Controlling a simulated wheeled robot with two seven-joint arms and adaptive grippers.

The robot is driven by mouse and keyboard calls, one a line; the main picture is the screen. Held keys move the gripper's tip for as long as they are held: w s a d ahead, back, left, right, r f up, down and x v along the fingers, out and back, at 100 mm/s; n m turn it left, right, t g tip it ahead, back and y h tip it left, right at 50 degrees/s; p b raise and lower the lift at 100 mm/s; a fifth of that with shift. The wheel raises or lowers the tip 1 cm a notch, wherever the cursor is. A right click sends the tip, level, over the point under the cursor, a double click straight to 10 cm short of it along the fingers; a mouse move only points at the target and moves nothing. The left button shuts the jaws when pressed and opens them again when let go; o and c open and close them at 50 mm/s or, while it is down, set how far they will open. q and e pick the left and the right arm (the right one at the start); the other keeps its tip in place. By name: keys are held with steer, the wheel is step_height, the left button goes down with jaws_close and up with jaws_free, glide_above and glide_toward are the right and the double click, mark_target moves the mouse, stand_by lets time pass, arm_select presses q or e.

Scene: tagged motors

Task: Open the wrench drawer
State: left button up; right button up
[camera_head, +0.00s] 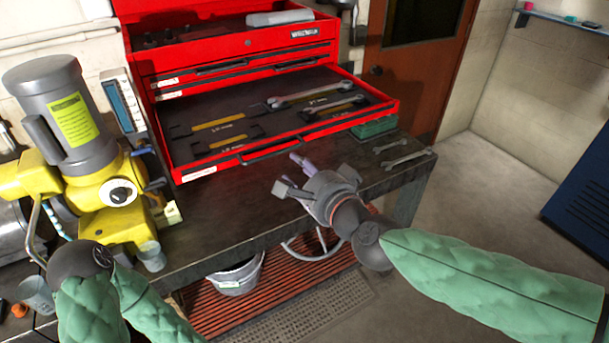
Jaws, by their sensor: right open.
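The red tool chest (235,42) stands on the dark workbench. Its wrench drawer (355,114) is pulled far out, showing a dark foam insert with wrenches (312,92) and some yellow-marked slots. The dark drawer handle (272,150) runs along the front edge. My right gripper (300,172) is open and empty, in front of and below the drawer front, apart from the handle. My left arm shows at the lower left, but its gripper is not in view.
A yellow and grey motor (100,175) stands left of the drawer. Two loose wrenches (400,152) and a green box (375,127) lie at the bench's right. A bucket (238,277) is on the red slatted lower shelf.

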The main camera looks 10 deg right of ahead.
steer(key=shift+v, duration=0.9)
steer(key=shift+f, duration=0.15)
step_height(320, 180, down, 35)
steer(key=w+d+n+g+h, duration=0.1)
steer(key=w+n+g+h, duration=0.1)
steer(key=n+g, duration=0.55)
steer(key=s+a+f+n+g+y, duration=0.1)
steer(key=s+f+n+g, duration=0.3)
steer(key=s+f, duration=1.4)
step_height(320, 180, down, 4)
steer(key=g, duration=0.3)
steer(key=shift+s+f, duration=0.2)
steer(key=shift+s, duration=0.1)
